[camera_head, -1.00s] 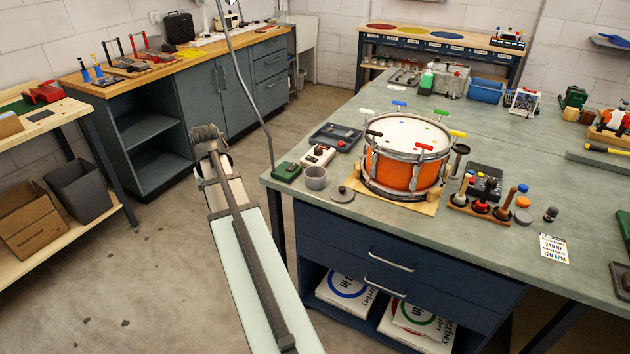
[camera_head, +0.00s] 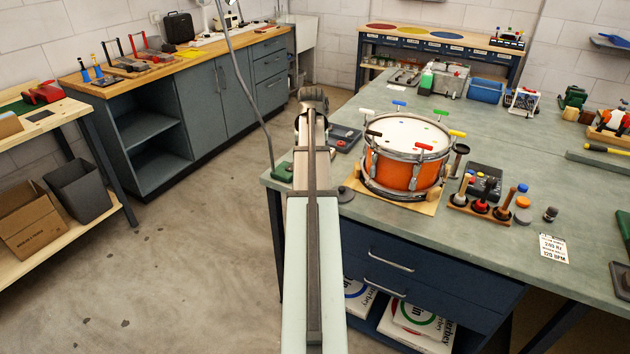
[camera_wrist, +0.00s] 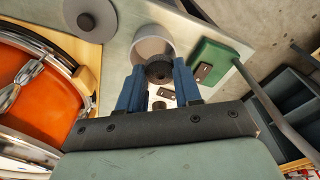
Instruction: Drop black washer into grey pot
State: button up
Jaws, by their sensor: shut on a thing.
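My gripper (camera_wrist: 158,80) shows in the wrist view with its two blue fingers shut on the black washer (camera_wrist: 159,71), a dark ring with a hole. The grey pot (camera_wrist: 150,47) is an open round cup on the bench, just beyond the fingertips in that view. The washer overlaps the pot's near part in the picture and appears held above it; the height gap cannot be told. In the head view my arm hides the pot, the washer and the gripper's fingers.
An orange drum (camera_head: 398,165) stands on a board right of the pot in the head view. A grey lid (camera_wrist: 90,20) with a knob lies near the pot. A green box (camera_wrist: 212,64) sits close on the pot's other side. The bench edge is near.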

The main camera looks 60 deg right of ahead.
jog(key=d+n, duration=0.1)
jog(key=d+r, duration=0.1)
jog(key=d+n, duration=0.1)
jog(key=d, duration=0.1)
jog(key=shift+s+r+n, duration=0.1)
jog(key=shift+r+n, duration=0.2)
jog(key=shift+r, duration=0.1)
jog(key=shift+f, duration=2.9)
jog(key=o, duration=1.1)
jog(key=shift+a+r, duration=0.1)
jog(key=shift+r, duration=0.05)
